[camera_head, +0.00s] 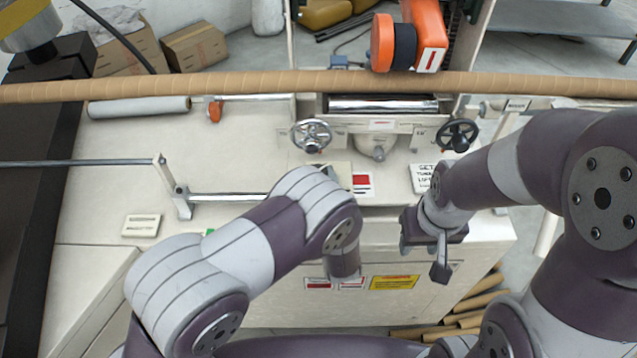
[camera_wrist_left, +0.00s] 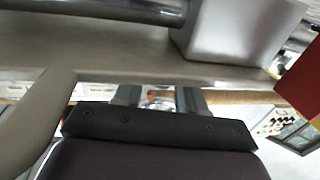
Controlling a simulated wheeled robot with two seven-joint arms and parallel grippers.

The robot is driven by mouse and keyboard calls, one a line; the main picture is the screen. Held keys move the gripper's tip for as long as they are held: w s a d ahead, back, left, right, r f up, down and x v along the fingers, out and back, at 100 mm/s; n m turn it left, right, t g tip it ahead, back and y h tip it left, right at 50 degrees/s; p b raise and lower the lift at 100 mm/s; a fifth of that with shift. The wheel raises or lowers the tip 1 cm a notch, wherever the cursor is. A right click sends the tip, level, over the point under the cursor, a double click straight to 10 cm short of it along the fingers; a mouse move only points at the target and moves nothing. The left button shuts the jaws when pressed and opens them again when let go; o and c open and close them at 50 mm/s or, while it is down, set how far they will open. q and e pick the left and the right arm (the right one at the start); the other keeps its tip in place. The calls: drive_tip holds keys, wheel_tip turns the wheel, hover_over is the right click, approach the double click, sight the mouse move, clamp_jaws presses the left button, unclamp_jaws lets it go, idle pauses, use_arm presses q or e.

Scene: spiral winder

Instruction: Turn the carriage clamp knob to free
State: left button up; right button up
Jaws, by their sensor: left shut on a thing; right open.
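My left gripper is hidden behind my left arm in the camera_head view. In the left wrist view its two grey fingers (camera_wrist_left: 160,97) stand beyond the dark palm, shut on a small round part with pale and orange tones (camera_wrist_left: 159,100). This part looks like the carriage clamp knob, but it is mostly hidden and I cannot read its turn position. My right gripper (camera_head: 426,256) is open and empty in front of the machine's front panel, apart from the handwheels.
A long brown tube (camera_head: 250,85) spans the machine. A chrome handwheel (camera_head: 311,135) and a black handwheel (camera_head: 459,135) are below it. Brown tubes (camera_head: 470,318) lie on the floor at lower right.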

use_arm(q)
drive_tip(key=shift+w+d+n+g+y+b, duration=0.1)
drive_tip(key=shift+n+g+y+b, duration=0.3)
drive_tip(key=shift+n+y, duration=0.5)
drive_tip(key=shift+d+n+g+y+b, duration=0.1)
drive_tip(key=shift+n+g+y+b, duration=0.3)
drive_tip(key=shift+y, duration=0.8)
drive_tip(key=o, duration=1.1)
drive_tip(key=shift+c, duration=0.2)
drive_tip(key=b+v, duration=0.1)
drive_tip(key=v, duration=0.6)
